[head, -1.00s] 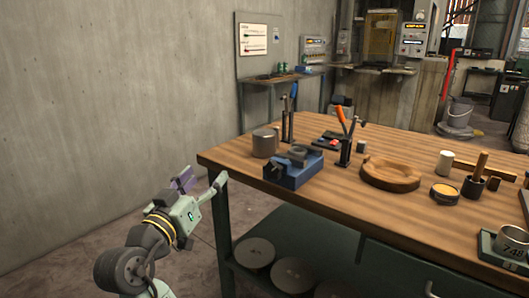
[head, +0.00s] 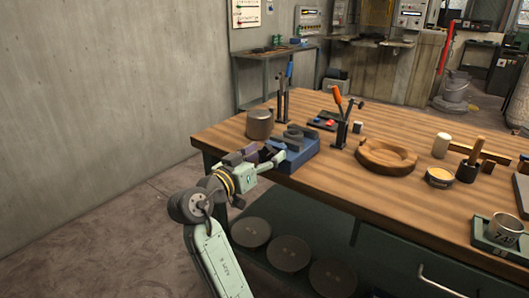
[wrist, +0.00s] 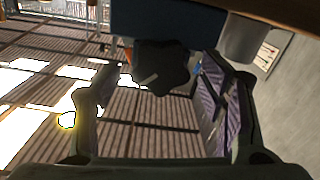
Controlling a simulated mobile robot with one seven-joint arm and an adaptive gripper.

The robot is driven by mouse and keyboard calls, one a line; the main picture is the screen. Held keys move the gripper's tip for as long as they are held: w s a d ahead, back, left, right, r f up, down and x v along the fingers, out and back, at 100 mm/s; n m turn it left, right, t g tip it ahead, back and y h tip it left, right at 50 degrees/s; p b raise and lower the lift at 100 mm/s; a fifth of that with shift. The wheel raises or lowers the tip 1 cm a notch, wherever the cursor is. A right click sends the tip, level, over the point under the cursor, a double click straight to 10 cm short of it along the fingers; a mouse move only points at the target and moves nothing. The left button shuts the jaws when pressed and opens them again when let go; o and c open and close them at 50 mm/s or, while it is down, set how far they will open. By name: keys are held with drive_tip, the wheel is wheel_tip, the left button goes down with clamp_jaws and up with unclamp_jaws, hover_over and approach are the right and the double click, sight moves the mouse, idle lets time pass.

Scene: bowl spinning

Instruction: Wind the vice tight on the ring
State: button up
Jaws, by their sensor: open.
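The blue vice (head: 302,155) stands at the left front edge of the wooden bench, with a grey ring (head: 295,133) at its top. Whether the jaws touch the ring is too small to tell. My gripper (head: 264,156) is at the vice's front left end and hides part of it. In the wrist view my gripper (wrist: 158,75) is open, one finger on each side of a dark lobed knob (wrist: 162,72). The knob sits below the blue vice body (wrist: 165,18) in that picture. Gaps show between both fingers and the knob.
A grey-brown cylinder (head: 260,124) stands just behind the vice. Upright tool holders (head: 283,105) and an orange-handled tool (head: 338,98) stand behind and to the right. A round wooden dish (head: 386,158) lies right of the vice on the bench (head: 330,180). Round discs (head: 289,253) lie on the lower shelf.

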drive_tip(key=shift+w+d, duration=0.1)
drive_tip(key=shift+w, duration=0.05)
drive_tip(key=shift+c, duration=0.3)
drive_tip(key=c, duration=1.1)
